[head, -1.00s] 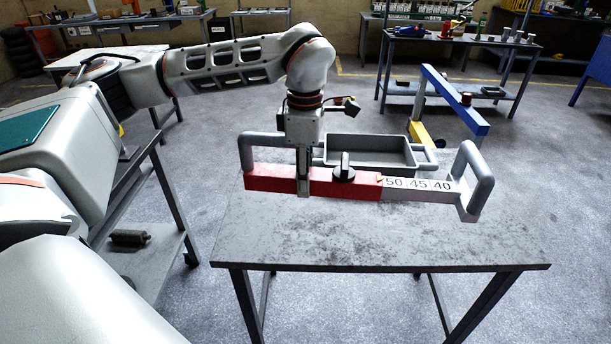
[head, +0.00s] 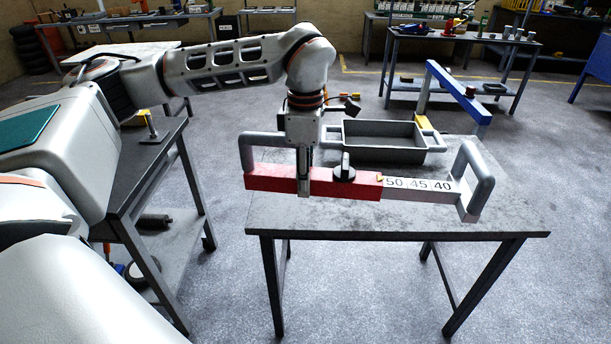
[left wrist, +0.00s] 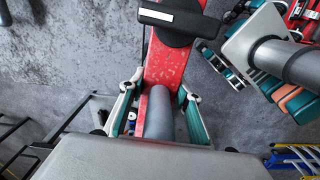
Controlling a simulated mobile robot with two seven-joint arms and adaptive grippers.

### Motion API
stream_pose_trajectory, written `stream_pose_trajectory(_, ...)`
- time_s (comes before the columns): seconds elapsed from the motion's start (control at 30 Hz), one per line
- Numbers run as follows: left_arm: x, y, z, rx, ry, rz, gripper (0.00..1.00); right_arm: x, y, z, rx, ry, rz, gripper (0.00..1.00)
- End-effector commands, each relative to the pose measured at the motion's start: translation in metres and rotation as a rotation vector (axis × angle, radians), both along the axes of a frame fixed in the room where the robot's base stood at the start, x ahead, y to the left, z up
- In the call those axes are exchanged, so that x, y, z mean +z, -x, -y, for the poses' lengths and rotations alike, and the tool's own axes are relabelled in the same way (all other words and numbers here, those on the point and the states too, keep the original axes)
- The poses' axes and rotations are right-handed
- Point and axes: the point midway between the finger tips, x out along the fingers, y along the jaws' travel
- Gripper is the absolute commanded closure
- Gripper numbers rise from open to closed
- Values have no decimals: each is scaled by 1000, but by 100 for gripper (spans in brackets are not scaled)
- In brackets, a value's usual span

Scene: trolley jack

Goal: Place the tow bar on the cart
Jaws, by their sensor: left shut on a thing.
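The tow bar is a red bar (head: 272,184) with a grey extension marked 50, 45, 40 and a grey loop handle at each end. My left gripper (head: 304,190) is shut on its red part, left of the black knob, and holds it level. In the left wrist view, the fingers (left wrist: 160,112) stand on either side of the red bar (left wrist: 172,65), near a grey tube. In the head view the bar overlaps the grey table (head: 400,228); its height above the top is unclear. A dark wheeled cart (head: 150,160) with a lower shelf stands at left, partly behind my arm.
A grey tray (head: 384,155) sits on the table behind the bar. A blue bar-shaped object (head: 460,97) stands behind the table at right. A dark cylinder (head: 153,221) lies on the cart's lower shelf. Open floor lies between cart and table.

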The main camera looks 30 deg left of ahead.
Motion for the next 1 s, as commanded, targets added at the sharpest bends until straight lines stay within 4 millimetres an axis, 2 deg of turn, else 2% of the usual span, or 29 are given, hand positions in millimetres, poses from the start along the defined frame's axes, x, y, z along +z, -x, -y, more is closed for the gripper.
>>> stream_pose_trajectory(0.03,2,-1,1,-4,2,5,100,0,0,0,0,0,0,64)
stream_pose_trajectory(0.37,-38,14,13,-362,1,3,100,1,-2,0,0,0,3,64)
stream_pose_trajectory(0.57,-79,29,25,-720,2,1,100,2,-2,0,0,0,3,64)
stream_pose_trajectory(1.0,-179,65,56,-1630,3,1,100,1,-1,0,-1,0,2,64)
